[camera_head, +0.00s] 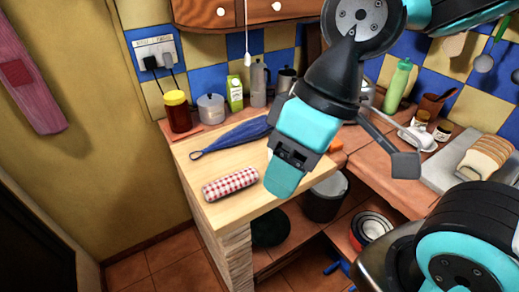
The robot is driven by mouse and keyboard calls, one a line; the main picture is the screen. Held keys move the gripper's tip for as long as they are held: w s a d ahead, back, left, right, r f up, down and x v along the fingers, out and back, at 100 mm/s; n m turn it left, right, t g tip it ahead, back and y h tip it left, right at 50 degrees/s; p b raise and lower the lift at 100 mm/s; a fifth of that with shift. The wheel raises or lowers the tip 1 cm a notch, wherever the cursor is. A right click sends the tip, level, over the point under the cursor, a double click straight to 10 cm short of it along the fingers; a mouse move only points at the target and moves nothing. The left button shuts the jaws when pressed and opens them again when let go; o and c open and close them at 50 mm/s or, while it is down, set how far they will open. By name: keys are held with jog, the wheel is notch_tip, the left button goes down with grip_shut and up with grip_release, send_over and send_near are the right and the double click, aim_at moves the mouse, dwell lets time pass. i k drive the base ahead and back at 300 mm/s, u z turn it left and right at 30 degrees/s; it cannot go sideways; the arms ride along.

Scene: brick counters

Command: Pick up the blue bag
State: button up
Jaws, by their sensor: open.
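The blue bag (237,134) lies flat on the light wooden counter top. It is dark blue and slim, with a thin loop at its left end; its right end passes behind my gripper and is hidden. My gripper (285,172) hangs tilted downward in front of the bag, over the counter's right front part. In this view it appears to the right of and nearer than the bag. It is open, and nothing shows held in it. The gap between its fingers is hard to see from this side.
A red-and-white checked roll (230,184) lies near the counter's front edge. A yellow-red jar (178,112), a grey pot (211,109), a green carton (235,93) and a moka pot (258,84) stand behind the bag. A bin (326,198) stands below, right of the counter.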

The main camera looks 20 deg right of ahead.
aim_at(253, 129)
jog(key=u, duration=0.35)
jog(key=i, duration=0.85)
jog(key=z, duration=0.05)
